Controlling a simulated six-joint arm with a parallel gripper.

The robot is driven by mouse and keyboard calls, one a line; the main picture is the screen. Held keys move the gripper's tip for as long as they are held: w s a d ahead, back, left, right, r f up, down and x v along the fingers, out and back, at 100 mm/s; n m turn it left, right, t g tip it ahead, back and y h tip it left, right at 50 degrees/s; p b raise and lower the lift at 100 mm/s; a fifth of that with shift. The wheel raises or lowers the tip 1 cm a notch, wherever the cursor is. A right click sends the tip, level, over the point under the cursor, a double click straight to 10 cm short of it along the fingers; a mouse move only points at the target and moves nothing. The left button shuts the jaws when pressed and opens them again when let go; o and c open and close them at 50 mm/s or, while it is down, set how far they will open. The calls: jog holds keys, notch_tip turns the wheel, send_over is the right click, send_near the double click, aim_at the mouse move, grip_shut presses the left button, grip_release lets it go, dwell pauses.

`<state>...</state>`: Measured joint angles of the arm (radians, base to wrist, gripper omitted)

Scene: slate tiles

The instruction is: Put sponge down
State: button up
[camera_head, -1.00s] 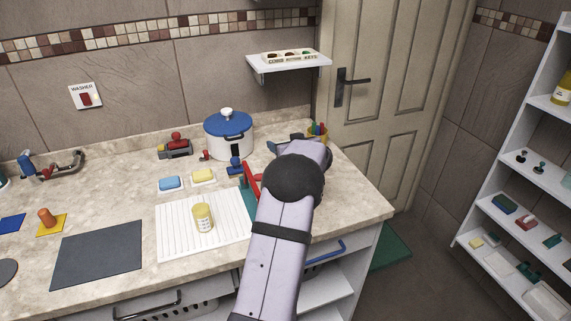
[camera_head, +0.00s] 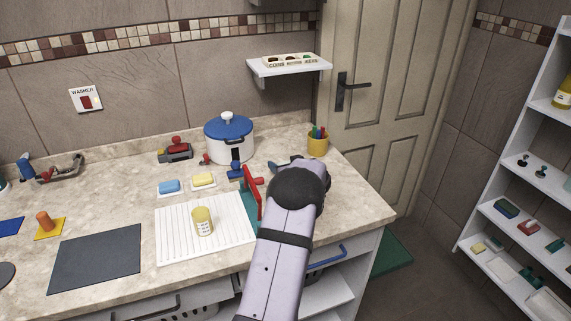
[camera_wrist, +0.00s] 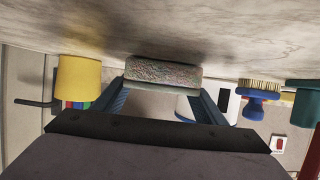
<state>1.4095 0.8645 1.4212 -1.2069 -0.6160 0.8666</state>
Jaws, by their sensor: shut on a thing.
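A rough grey-brown sponge (camera_wrist: 163,70) with a pale greenish edge shows in the wrist view. My gripper (camera_wrist: 163,88) is shut on it, with a blue finger at each end. The wrist picture is upside down, with the countertop (camera_wrist: 220,25) along its top. The sponge is close to the counter and casts a dark shadow there; I cannot tell if they touch. In the head view my own arm hides the sponge and most of the gripper. A blue sponge (camera_head: 169,186) and a yellow sponge (camera_head: 203,179) lie on small white dishes.
A yellow pen cup (camera_head: 318,146) stands behind my arm. A blue brush (camera_wrist: 258,98) shows in the wrist view. A white pot with a blue lid (camera_head: 228,137) stands at the back. A red and green upright piece (camera_head: 252,197) is just left of my arm.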

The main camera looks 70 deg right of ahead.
jog(key=shift+f, duration=0.1)
jog(key=o, duration=1)
jog(key=shift+r, duration=0.2)
jog(key=b+v, duration=0.1)
jog(key=v, duration=1.1)
